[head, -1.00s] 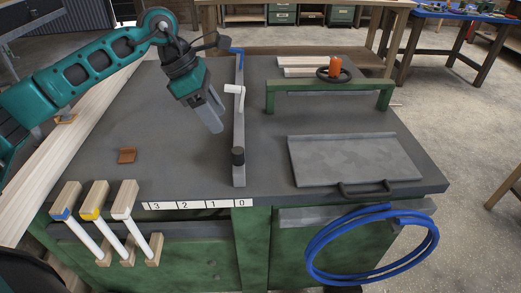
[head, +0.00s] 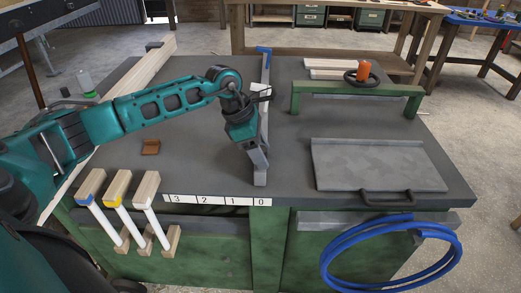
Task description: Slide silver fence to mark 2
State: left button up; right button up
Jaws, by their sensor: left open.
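The silver fence (head: 266,68) is a long grey bar lying front to back across the dark table top, with a blue piece at its far end. Its near end stands at the 0 of the white scale (head: 216,200), which reads 3, 2, 1, 0 from left to right. My left gripper (head: 257,165) is open and points down at the near part of the fence. Whether the fingers touch the knob or fence I cannot tell. My right gripper is out of view.
A green bridge-like frame (head: 350,91) and a grey plate with a handle (head: 375,160) are to the right. Push sticks (head: 118,187) hang at the front left.

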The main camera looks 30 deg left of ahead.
pick_arm(q)
jog(key=shift+c, duration=0.3)
grip_shut()
dwell(0.3)
